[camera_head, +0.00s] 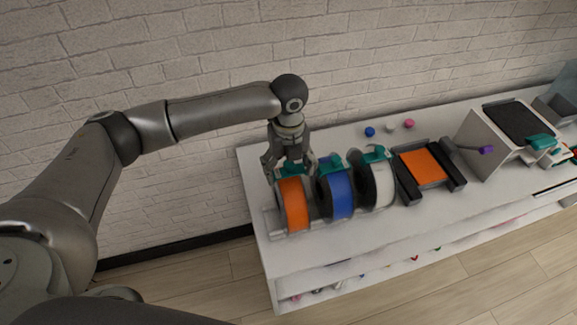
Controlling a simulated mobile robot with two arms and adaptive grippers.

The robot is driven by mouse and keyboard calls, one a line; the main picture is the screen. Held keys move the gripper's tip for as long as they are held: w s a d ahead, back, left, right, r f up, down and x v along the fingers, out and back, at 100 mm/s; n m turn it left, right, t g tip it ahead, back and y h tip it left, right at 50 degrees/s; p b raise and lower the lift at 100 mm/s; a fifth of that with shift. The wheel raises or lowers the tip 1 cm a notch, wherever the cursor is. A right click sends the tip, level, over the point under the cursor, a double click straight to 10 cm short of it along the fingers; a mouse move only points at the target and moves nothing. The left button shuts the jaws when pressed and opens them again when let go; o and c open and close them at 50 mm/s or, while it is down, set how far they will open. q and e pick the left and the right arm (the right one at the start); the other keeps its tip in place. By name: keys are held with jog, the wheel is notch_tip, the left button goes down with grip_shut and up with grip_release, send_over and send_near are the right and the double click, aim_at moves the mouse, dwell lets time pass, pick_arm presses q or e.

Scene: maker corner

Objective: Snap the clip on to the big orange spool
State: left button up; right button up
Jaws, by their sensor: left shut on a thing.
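The big orange spool (294,205) stands upright at the left end of a row of spools on the white bench. My left gripper (290,169) is right above it, pointing down, with its fingers on either side of a teal clip (291,171). The gripper is shut on the clip, which sits at the top rim of the orange spool. I cannot tell whether the clip is snapped on. A blue spool (340,194) and a white spool (379,186) stand to the right, each with a teal clip on top. My right gripper is not in view.
The white bench (330,246) runs along a brick wall. Right of the spools are a dark-framed device with an orange plate (424,167) and a white machine (490,142). Small blue, white and pink pieces lie behind. The bench front is clear.

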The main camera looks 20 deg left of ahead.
pick_arm(q)
jog(key=shift+f, duration=0.65)
jog(key=shift+f+p, duration=0.4)
jog(key=shift+f, duration=0.25)
dwell(1.3)
jog(key=o, duration=0.8)
jog(key=shift+c, duration=0.2)
jog(key=shift+r, duration=0.15)
notch_tip(320, 180, up, 5)
jog(key=p, duration=0.5)
jog(key=shift+r, duration=0.85)
